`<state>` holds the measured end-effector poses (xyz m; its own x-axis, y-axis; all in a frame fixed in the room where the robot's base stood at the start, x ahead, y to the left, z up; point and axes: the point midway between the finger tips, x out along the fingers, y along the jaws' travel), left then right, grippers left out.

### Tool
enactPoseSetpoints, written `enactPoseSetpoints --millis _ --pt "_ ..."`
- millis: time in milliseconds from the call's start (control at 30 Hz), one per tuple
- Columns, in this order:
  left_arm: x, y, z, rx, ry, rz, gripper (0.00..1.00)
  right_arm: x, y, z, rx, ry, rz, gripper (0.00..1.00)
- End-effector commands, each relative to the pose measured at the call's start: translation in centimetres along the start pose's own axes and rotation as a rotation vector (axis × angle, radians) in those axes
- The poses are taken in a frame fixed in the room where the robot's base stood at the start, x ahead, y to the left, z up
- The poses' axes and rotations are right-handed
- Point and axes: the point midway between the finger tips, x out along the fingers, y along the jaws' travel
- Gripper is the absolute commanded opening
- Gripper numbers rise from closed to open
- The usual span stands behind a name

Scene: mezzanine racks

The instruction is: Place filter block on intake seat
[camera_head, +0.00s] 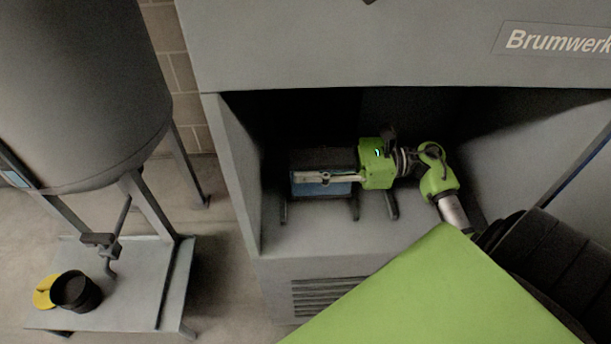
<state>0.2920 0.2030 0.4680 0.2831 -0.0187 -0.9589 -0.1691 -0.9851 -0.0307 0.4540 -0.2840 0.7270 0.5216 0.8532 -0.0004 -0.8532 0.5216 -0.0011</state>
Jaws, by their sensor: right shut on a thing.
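The filter block (322,189), with a blue front and a dark top, is inside the dark recess of the grey machine. My right gripper (326,178) reaches in from the right and is shut on it, one pale finger lying along its front. Dark upright brackets (355,208) below and beside the block look like the intake seat. The block is above or among them; I cannot tell whether it touches them. The block's rear side is in shadow. My left gripper is not in view.
The recess has a left wall (236,175), a ceiling edge and a bare floor (310,238) in front of the brackets. At left, a grey tank (85,90) stands over a low bench (140,285) with a black cup (76,292) and a yellow item (45,291).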

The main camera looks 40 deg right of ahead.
Motion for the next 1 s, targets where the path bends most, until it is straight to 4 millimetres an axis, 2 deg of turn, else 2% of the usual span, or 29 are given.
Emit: enactPoseSetpoints --millis 100,300,667,700,733,1000 --pt "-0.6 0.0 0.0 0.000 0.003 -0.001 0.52 0.6 -0.6 -0.9 0.001 -0.003 0.001 0.09" --pt "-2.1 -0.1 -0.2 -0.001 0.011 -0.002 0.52 0.6 -0.4 -3.7 0.002 -0.003 0.000 0.09" --pt "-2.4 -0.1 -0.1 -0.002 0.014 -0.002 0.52 0.5 -0.4 -4.2 0.000 -0.001 0.002 0.09" --pt "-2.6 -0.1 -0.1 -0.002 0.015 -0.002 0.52 0.5 -0.4 -4.1 0.000 0.000 0.001 0.43" --pt "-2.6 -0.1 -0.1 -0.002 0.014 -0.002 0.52 0.5 -0.4 -4.1 0.001 0.000 0.001 0.50" --pt "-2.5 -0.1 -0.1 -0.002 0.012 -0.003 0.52 0.5 -0.4 -4.0 0.001 0.000 0.001 0.50"
